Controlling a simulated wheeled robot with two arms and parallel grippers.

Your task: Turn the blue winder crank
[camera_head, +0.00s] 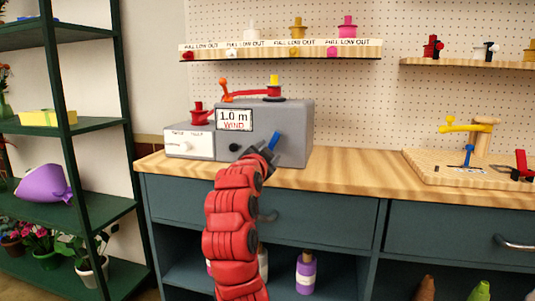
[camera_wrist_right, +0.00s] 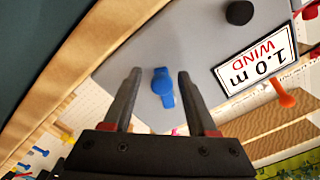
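The blue winder crank (camera_head: 273,140) is on the front face of the grey winder box (camera_head: 297,125), to the right of its "1.0 m WIND" display (camera_head: 234,119). My right gripper (camera_head: 262,153) is right at the crank, at its lower left. In the right wrist view the crank (camera_wrist_right: 163,88) appears between the two open fingers (camera_wrist_right: 158,76), with gaps on both sides. I see no finger touching it, and its depth between the fingers is hard to judge. My left gripper is not in view.
A black knob (camera_head: 234,147) is left of the crank. A spool and red arm sit on top. Bare wooden counter (camera_head: 350,176) extends right to a board (camera_head: 455,170) with tools. A green shelf stands left.

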